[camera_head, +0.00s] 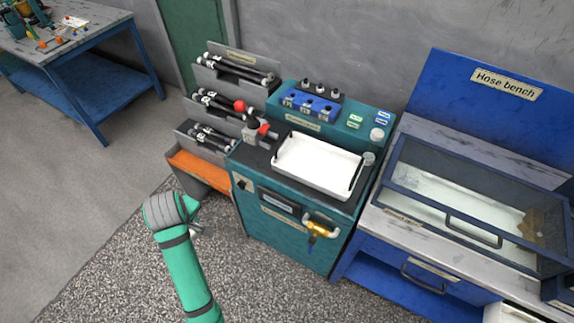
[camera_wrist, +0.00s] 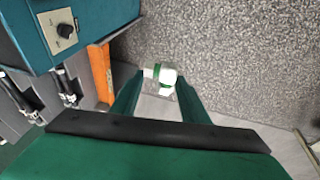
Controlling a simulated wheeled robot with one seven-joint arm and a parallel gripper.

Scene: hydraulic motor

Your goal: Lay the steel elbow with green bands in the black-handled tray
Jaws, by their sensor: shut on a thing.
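The black-handled tray (camera_head: 318,165) is white and empty, with a black handle at each short end. It lies on top of the teal machine. My gripper (camera_wrist: 160,84) is shut on the steel elbow with green bands (camera_wrist: 160,75), which shows pale with green bands between the fingertips in the wrist view. In the head view my gripper (camera_head: 202,230) is low in front of the machine, left of and below the tray. There the elbow is mostly hidden by my wrist.
A red-knobbed valve (camera_head: 257,128) stands beside the tray's left end. A brass fitting (camera_head: 318,228) sticks out of the machine's front. Racks of black hoses (camera_head: 232,68) and an orange bin (camera_head: 200,170) are at left. The hose bench (camera_head: 350,222) with its glazed box is at right.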

